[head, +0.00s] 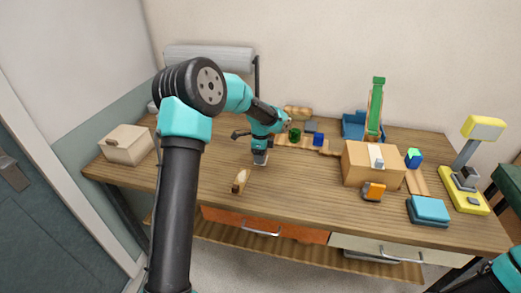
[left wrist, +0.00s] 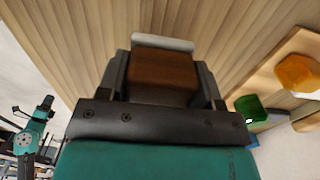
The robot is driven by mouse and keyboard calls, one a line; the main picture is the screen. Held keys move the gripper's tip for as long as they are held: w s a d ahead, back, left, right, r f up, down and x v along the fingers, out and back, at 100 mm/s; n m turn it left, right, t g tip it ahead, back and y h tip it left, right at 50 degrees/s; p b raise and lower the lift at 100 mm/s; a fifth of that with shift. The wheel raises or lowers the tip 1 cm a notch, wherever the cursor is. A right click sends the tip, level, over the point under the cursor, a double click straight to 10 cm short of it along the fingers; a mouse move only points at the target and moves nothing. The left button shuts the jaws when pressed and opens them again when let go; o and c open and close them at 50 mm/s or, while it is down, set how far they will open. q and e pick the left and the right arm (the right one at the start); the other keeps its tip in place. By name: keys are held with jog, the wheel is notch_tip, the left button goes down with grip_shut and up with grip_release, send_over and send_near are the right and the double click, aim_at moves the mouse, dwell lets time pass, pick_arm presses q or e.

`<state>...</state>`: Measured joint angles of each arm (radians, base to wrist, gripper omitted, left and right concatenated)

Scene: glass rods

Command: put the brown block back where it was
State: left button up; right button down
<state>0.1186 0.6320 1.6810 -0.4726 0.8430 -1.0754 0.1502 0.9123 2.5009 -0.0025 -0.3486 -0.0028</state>
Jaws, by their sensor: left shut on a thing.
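My left gripper (head: 261,157) is over the middle of the wooden table, fingers pointing down. In the left wrist view, the brown block (left wrist: 163,72) sits between the two fingers, which are shut on it. A pale strip shows at the block's far edge; I cannot tell what it is. In the head view the block is mostly hidden by the gripper, and I cannot tell whether it touches the table. My right gripper is out of view; only a teal piece of my right arm shows at the bottom right corner.
A tan object (head: 240,181) lies in front of the left gripper. A beige box (head: 128,145) stands at left. A green item (head: 295,134) and blue cube (head: 318,140) are behind right. A cardboard box (head: 370,165), orange block (head: 374,192) and yellow lamp (head: 484,128) are right.

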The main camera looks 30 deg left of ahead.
pick_arm(q)
jog(key=w+a, duration=0.1)
jog(key=w, duration=0.1)
jog(key=w+a, duration=0.3)
jog(key=w, duration=0.2)
jog(key=shift+a+f, duration=0.2)
jog(key=shift+f, duration=0.2)
jog(key=shift+w+a, duration=0.1)
jog(key=shift+w, duration=0.1)
jog(key=shift+w+f, duration=0.1)
jog(key=shift+f, duration=1.65)
jog(key=shift+f, duration=0.1)
jog(key=o, duration=1)
jog(key=shift+f, duration=0.1)
jog(key=shift+c, duration=0.2)
